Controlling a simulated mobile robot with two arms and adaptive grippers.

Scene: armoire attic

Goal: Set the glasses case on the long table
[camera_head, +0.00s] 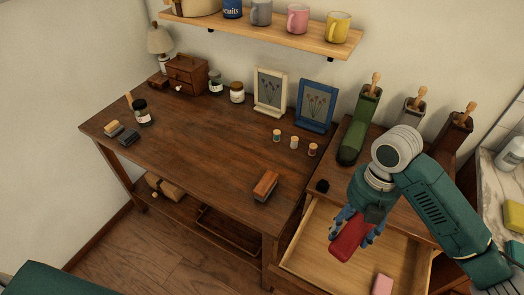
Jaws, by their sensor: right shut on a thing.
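A red case (350,236), which looks like the glasses case, is held in my right gripper (358,222). The gripper is shut on it, and its blue-grey fingers lie along the case's sides. The case is tilted and above the open drawer, to the right of the long table. The long table (190,150) is dark brown wood with a lower shelf, and its front middle top is bare. My left gripper is out of view.
A brown block-like object (265,186) lies near the table's right front edge. Small spools (294,143), frames (270,92), jars (237,92) and a small chest (187,74) stand towards the back. The open drawer (315,250) holds a pink block (382,284). A shelf (270,35) with mugs hangs above.

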